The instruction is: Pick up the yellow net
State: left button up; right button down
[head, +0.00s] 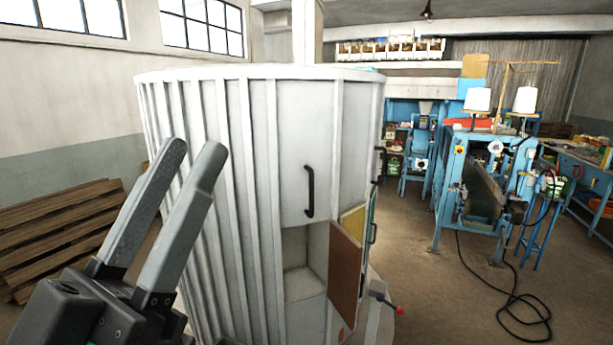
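I cannot make out a yellow net in the head view. My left gripper (193,150) is at the lower left, pointing up in front of the white ribbed cabinet (258,135). Its two grey fingers stand apart with a narrow gap, and nothing is between them. The only clear yellow nearby is a flat panel (352,222) beside a brown panel (345,270) at the cabinet's open lower compartment. My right gripper is not in view.
Wooden pallets (55,232) are stacked at the left wall. A blue sewing machine stand (453,190) with white thread cones is at the right. A black cable (515,297) lies on the floor. The floor between cabinet and stand looks clear.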

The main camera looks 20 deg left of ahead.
pick_arm(q)
notch_tip(320, 180, up, 12)
jog(key=p, duration=0.9)
jog(key=shift+p, duration=0.3)
jog(key=o, duration=0.3)
jog(key=shift+f+b, duration=0.35)
jog(key=shift+f, duration=0.05)
jog(key=shift+o, duration=1)
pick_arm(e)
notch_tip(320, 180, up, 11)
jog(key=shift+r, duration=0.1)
